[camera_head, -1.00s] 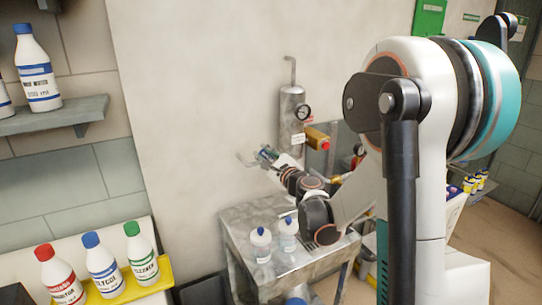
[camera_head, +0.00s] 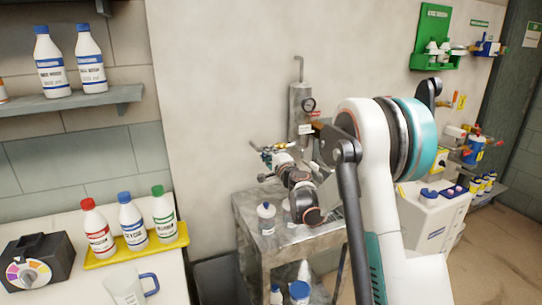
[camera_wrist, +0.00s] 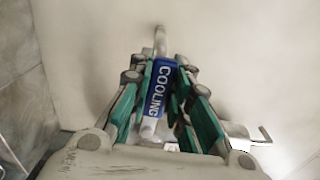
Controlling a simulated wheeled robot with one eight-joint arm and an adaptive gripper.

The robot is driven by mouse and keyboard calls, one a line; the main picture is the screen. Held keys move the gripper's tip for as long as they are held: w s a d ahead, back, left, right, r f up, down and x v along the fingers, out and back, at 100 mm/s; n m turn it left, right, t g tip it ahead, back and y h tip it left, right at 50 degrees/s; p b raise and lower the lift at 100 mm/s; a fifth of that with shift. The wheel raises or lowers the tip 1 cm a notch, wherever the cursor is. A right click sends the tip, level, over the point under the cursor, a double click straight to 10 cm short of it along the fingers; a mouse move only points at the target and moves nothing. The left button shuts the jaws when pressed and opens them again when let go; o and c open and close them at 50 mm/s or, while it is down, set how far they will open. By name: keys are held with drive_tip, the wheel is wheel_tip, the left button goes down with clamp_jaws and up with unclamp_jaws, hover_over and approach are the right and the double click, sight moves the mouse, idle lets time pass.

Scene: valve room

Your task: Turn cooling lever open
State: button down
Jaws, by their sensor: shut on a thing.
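The cooling lever (camera_wrist: 158,88) has a blue sleeve with white "COOLING" lettering, on a pale metal rod, and shows in the wrist view. My gripper (camera_wrist: 161,74) has green-padded fingers on both sides of the sleeve and is shut on it. The rod's upper end meets the wall above the sleeve; its lower end shows between the fingers. In the head view my gripper (camera_head: 268,155) is at the wall, above the metal cart, and largely hides the lever.
A metal cylinder with a gauge (camera_head: 300,112) hangs on the wall just right of my gripper. Below is a metal cart (camera_head: 255,200) with bottles. A wall shelf (camera_head: 75,104) and a counter with bottles on a yellow tray (camera_head: 140,252) are at left. A white machine (camera_head: 432,217) stands at right.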

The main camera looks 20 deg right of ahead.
drive_tip(key=shift+f+n, duration=0.25)
drive_tip(key=shift+n, duration=0.15)
drive_tip(key=c, duration=1.5)
unclamp_jaws()
drive_tip(key=shift+o, duration=0.2)
drive_tip(key=shift+s, duration=0.15)
drive_tip(key=s, duration=1.1)
drive_tip(key=shift+s+d, duration=0.2)
drive_tip(key=shift+s, duration=0.2)
